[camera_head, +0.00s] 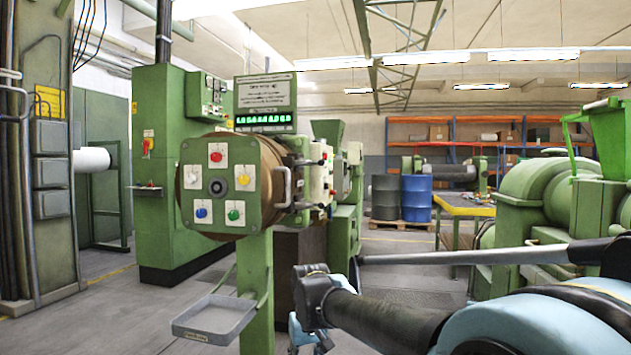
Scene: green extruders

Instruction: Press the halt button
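A red button (216,155) is at the top, a yellow button (243,178) at right, a blue button (201,212) at lower left and a green button (235,214) at lower right. A dark grey round knob (218,187) is in the middle. Labels are too small to read, so I cannot tell which is the halt button.
A grey tray (214,318) juts out low in front of the post. A tall green cabinet (160,165) with a red switch (147,145) stands behind left. Green machinery (545,190) fills the right. Blue drum (417,197) and yellow table (466,208) are farther back. Floor at left is clear.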

